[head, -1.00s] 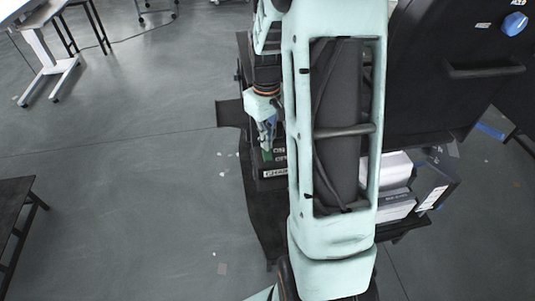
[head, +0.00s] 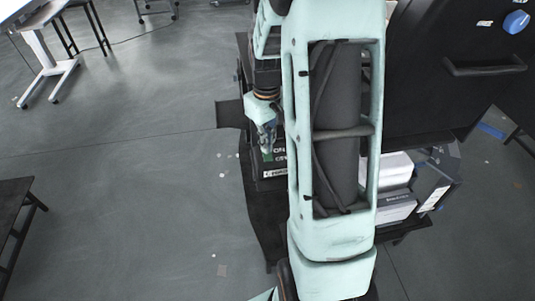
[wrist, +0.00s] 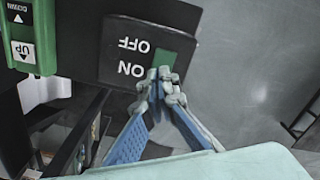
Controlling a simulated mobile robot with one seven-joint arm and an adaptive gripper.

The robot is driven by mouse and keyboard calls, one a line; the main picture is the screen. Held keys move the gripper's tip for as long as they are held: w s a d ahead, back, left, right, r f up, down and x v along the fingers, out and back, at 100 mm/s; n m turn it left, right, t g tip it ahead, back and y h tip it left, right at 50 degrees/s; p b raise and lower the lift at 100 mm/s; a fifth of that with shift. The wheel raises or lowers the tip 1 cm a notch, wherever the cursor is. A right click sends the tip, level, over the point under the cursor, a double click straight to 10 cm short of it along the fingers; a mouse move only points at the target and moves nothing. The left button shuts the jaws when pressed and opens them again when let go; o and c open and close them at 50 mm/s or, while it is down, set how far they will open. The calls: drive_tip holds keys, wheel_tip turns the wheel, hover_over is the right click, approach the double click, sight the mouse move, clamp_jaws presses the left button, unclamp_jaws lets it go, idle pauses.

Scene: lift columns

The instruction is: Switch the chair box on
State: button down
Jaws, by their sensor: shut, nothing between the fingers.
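A black switch box (wrist: 120,65) with white ON and OFF lettering fills the upper middle of the wrist view. Its green rocker switch (wrist: 172,48) sits beside the lettering. In the head view the same box (head: 280,162) stands left of my arm, with a white label on its front too small to read surely. My gripper (wrist: 161,77) is shut and empty, its blue-padded fingers meeting at the ON end of the green rocker. I cannot tell whether the tips touch it. In the head view my gripper (head: 267,148) is over the box and hides part of the rocker.
A green control with UP and DOWN buttons (wrist: 28,35) is left of the box in the wrist view. A black panel with a handle (head: 485,67) and several cartons (head: 400,185) are at the right. Open grey floor lies to the left.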

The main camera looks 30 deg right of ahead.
drive_tip(key=shift+f, duration=0.25)
drive_tip(key=shift+r, duration=0.15)
drive_tip(key=shift+r+p, duration=2.6)
drive_tip(key=shift+r, duration=0.85)
